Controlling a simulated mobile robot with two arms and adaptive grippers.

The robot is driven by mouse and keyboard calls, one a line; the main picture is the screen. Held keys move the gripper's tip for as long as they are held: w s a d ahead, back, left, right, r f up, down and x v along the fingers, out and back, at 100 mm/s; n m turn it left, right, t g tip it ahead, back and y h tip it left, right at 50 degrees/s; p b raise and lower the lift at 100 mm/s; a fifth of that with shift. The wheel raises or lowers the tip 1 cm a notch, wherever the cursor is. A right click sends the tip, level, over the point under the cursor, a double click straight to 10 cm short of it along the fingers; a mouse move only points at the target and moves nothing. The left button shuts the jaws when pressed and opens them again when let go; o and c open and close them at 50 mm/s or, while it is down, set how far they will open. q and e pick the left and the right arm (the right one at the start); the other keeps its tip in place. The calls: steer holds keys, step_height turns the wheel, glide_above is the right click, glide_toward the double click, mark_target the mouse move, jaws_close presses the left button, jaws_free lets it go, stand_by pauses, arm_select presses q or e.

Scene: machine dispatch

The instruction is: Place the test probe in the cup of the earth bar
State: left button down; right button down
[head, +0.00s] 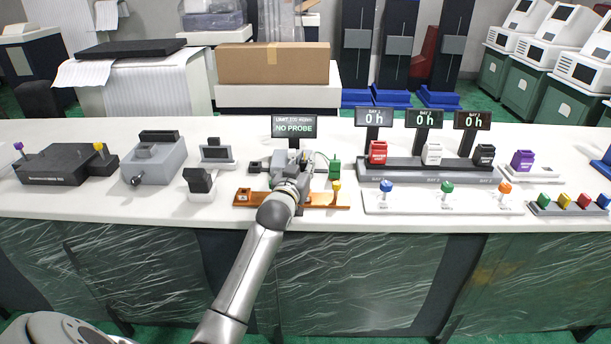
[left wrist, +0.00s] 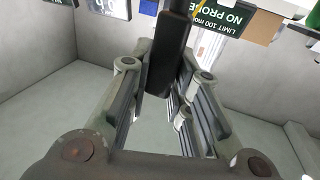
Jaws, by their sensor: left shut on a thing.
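The copper-coloured earth bar (head: 318,199) lies near the front of the white counter. A small block sits at its left end and a yellow-topped post (head: 336,189) at its right; I cannot tell which part is the cup. My left gripper (head: 290,178) is above and behind the bar's middle, and the arm covers part of it. In the left wrist view, the left gripper (left wrist: 170,95) is shut on a dark handle, seemingly the test probe (left wrist: 170,50). Its tip is not clear. My right gripper is out of view.
A display (head: 294,128) reading NO PROBE stands just behind the gripper, with a green block (head: 335,168) to its right. Bay displays and coloured blocks on a dark rack (head: 430,172) are farther right. Grey devices (head: 155,160) stand left. The counter's front edge is close.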

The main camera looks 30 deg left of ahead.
arm_select(q)
steer(key=shift+w+f, duration=0.35)
steer(key=shift+f, duration=0.05)
step_height(320, 180, down, 3)
steer(key=shift+w+a+f, duration=0.1)
steer(key=shift+w, duration=0.05)
steer(key=shift+f, duration=0.3)
steer(key=c, duration=1.3)
jaws_free()
steer(key=shift+c, duration=0.2)
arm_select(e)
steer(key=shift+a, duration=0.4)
arm_select(q)
steer(key=shift+r, duration=0.1)
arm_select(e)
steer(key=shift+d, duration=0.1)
arm_select(q)
steer(key=shift+r, duration=0.15)
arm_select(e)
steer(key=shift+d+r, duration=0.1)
